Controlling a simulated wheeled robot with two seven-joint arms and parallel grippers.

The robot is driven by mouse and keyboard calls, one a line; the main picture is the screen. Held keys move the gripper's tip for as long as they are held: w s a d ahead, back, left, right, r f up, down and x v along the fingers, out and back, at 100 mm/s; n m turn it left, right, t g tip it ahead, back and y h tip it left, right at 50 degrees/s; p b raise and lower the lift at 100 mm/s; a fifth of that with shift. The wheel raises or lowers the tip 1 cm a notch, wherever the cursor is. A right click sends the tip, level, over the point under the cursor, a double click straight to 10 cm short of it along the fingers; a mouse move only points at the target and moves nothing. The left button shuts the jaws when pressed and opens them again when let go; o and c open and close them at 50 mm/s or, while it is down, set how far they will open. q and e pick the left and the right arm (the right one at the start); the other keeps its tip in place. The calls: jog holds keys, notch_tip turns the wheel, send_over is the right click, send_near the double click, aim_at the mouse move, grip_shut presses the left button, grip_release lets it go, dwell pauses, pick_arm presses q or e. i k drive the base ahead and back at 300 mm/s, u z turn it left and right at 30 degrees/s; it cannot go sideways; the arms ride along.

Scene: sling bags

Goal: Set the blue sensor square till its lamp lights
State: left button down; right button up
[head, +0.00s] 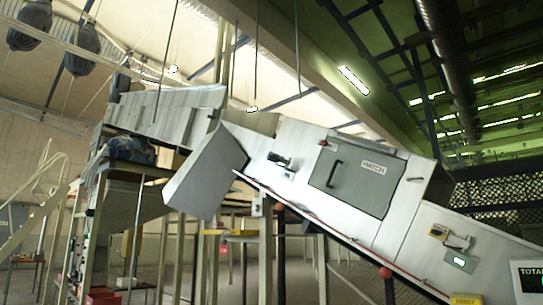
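A small dark sensor-like block (279,159) sits on a pale bracket on the machine's sloping side, left of the hatch. It may be the blue sensor; its colour is too dark to be sure, and I cannot tell its angle or any lit lamp on it. A yellow sensor-like unit (439,232) sits lower right on the same side, beside a grey bracket (459,242). Below that is a small box with a bright whitish-green face (459,261). Neither of my grippers is in view.
The long pale machine housing (300,143) slopes down to the right. It has a grey hatch door (356,179) with a handle, and a grey panel (205,171) juts out at left. A red knob (385,272) and steel legs stand below. A railing (40,190) is at far left.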

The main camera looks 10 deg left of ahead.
aim_at(274, 157)
jog(key=z, duration=0.2)
jog(key=i, duration=0.85)
jog(key=u, duration=0.25)
